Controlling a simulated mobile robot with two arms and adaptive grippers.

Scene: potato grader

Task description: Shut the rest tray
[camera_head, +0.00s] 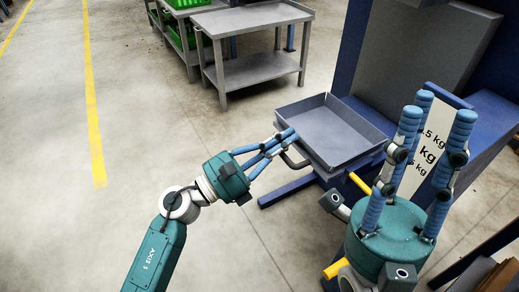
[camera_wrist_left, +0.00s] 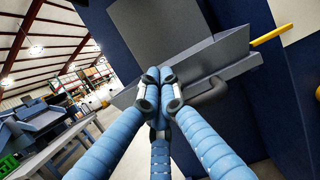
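The grey rest tray (camera_head: 328,133) is pulled out from the blue machine and looks empty. A dark handle (camera_head: 292,161) is on its near left side. My left gripper (camera_head: 291,134) has its blue fingers drawn together at the tray's left wall, just beside the handle. In the left wrist view the fingertips (camera_wrist_left: 158,78) meet in front of the tray wall (camera_wrist_left: 225,50), and the handle (camera_wrist_left: 212,92) shows to their right. Nothing is seen between them; contact with the wall is unclear. My right gripper (camera_head: 437,115) points up, fingers spread and empty, to the right of the tray.
A label board with kg marks (camera_head: 432,150) and a yellow bar (camera_head: 360,183) are near my right gripper. Grey metal tables (camera_head: 258,72) with green crates (camera_head: 187,38) stand behind. The floor (camera_head: 130,130) on the left is clear.

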